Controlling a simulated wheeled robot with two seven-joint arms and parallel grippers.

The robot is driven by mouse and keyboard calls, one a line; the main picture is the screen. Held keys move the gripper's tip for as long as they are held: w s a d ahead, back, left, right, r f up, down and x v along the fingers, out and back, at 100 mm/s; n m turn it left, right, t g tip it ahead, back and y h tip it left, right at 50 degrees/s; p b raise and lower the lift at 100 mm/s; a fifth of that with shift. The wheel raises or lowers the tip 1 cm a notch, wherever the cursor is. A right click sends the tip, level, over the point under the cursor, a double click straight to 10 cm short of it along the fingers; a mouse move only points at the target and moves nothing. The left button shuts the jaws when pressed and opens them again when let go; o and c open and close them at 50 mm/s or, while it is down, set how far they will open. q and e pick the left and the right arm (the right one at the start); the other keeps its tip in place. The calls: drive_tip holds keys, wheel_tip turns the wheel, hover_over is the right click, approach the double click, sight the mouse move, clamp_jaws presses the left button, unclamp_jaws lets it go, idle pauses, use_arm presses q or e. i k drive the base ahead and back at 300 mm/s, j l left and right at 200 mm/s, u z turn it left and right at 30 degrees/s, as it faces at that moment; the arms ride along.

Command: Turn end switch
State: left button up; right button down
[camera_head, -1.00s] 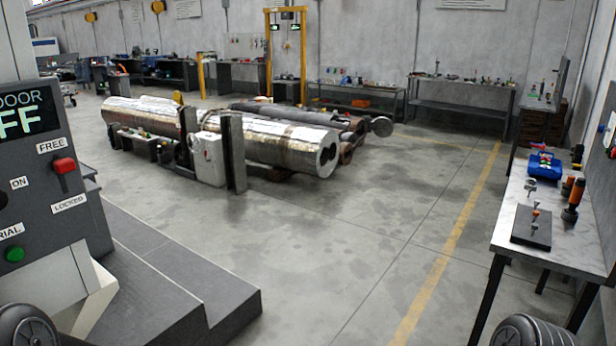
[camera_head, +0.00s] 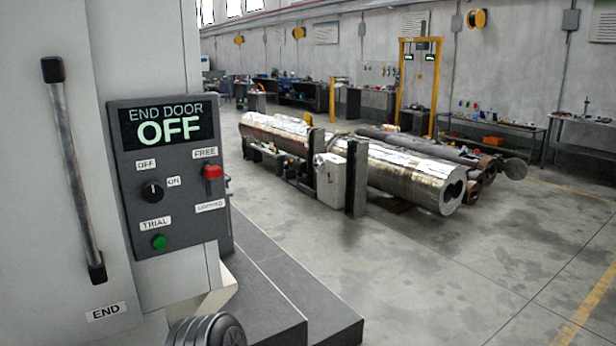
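The end control panel (camera_head: 175,215) is on the left, on a grey machine housing. Its screen (camera_head: 166,122) reads "END DOOR OFF". The black rotary switch (camera_head: 152,191) sits below the screen, between labels "OFF" and "ON"; its exact pointer direction is hard to tell. A red lever (camera_head: 213,172) sits at the "FREE" label, above a "LOCKED" label. A green button (camera_head: 159,242) is beside the "TRIAL" label. Neither of my grippers is in view. A dark rounded part, likely mine, shows at the bottom edge below the panel.
A long door handle (camera_head: 73,170) is left of the panel, above an "END" label (camera_head: 105,311). Dark steps (camera_head: 290,295) lie right of the panel. Big metal barrels (camera_head: 400,170) lie on the floor beyond. The floor at right is clear.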

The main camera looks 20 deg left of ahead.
sight(153, 192)
drive_tip(key=u, duration=1.45)
